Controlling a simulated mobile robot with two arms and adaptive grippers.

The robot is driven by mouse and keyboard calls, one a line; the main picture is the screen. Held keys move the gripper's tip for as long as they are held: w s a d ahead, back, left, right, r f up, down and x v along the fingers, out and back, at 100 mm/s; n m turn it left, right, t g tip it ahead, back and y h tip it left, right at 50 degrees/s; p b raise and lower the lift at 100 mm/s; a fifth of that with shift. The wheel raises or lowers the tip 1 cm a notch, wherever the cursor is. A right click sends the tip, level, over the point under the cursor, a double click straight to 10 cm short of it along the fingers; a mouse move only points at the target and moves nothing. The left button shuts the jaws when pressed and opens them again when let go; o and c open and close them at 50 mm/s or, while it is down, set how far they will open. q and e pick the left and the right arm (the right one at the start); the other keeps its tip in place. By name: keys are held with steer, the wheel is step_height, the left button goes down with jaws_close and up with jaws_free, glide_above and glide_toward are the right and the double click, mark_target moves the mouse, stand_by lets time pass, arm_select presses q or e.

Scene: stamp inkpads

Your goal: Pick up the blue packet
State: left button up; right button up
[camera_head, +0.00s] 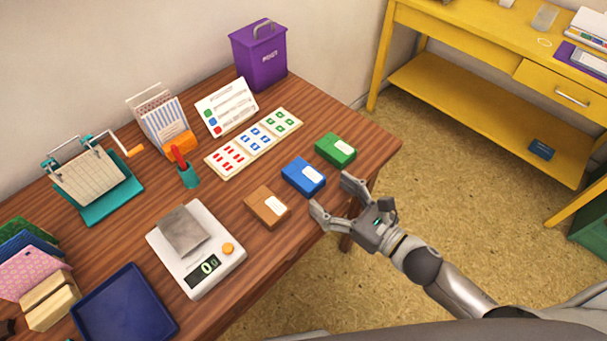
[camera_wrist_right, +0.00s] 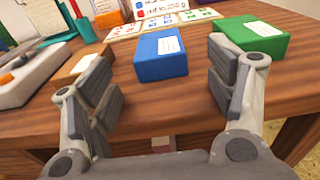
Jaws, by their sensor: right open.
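The blue packet (camera_head: 303,176) with a white label lies flat on the wooden table near its front right edge, between a brown packet (camera_head: 267,207) and a green packet (camera_head: 335,149). My right gripper (camera_head: 335,202) is open and empty, just off the table edge, with its fingers toward the blue packet. In the right wrist view the blue packet (camera_wrist_right: 160,55) stands ahead between the two spread fingers (camera_wrist_right: 163,95), apart from them. The green packet (camera_wrist_right: 253,38) is behind the right finger there. The brown packet (camera_wrist_right: 90,58) is partly hidden behind the left finger. My left gripper is not in view.
A white scale (camera_head: 196,258) with a grey block stands left of the brown packet. A card with coloured pictures (camera_head: 254,143) lies behind the packets. A dark blue tray (camera_head: 125,305) sits at front left. A purple bin (camera_head: 259,58) stands at the back.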

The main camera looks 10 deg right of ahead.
mark_target(310, 179)
steer(key=shift+w+a, duration=0.35)
steer(key=shift+w, duration=0.15)
steer(key=x, duration=0.2)
steer(key=p+x, duration=0.1)
steer(key=x, duration=0.1)
steer(key=shift+w+r, duration=0.1)
steer(key=shift+r, duration=0.15)
steer(key=shift+w+a+f, duration=0.1)
steer(key=shift+w+a, duration=0.3)
steer(key=shift+w, duration=0.05)
steer(key=shift+c, duration=0.3)
steer(key=c, duration=1.1)
